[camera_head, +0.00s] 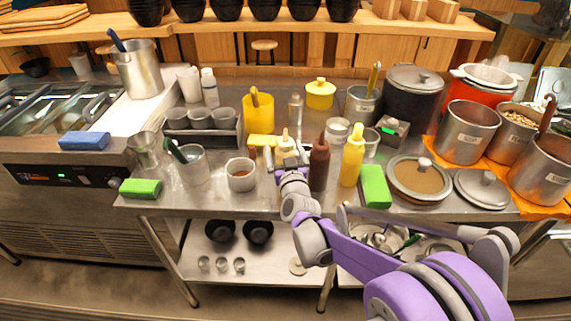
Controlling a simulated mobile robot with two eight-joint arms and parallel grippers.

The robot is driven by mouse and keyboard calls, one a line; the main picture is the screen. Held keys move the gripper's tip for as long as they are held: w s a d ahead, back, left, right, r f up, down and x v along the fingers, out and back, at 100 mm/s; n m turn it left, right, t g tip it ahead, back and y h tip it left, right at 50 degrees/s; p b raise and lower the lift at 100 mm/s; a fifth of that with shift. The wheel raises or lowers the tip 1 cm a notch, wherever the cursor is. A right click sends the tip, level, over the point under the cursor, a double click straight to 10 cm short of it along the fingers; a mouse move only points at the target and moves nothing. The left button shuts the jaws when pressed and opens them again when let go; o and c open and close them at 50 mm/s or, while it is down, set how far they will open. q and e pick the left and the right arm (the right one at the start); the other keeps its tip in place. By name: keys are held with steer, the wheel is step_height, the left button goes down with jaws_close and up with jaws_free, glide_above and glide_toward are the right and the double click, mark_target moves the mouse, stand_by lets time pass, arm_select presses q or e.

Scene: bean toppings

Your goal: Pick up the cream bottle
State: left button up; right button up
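A cream-coloured bottle (285,142) with a pointed tip stands near the middle of the metal table. My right gripper (287,158) is at its near side, and its purple arm comes in from the lower right. The gripper hides the bottle's lower part. The fingers are too small to tell whether they are around the bottle or closed on it. A white bottle (210,88) also stands farther back at the left. My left gripper is not in view.
A dark brown bottle (319,164) and a yellow bottle (352,155) stand close to the right of the gripper. A white cup (240,175) is to its left. A yellow block (262,141) and a metal rack of cups (203,133) are behind at the left.

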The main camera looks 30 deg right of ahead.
steer(key=c, duration=0.9)
steer(key=shift+r, duration=0.1)
step_height(320, 180, up, 10)
steer(key=p, duration=0.1)
steer(key=shift+p, duration=0.4)
steer(key=shift+o, duration=1.1)
steer(key=shift+c, duration=0.5)
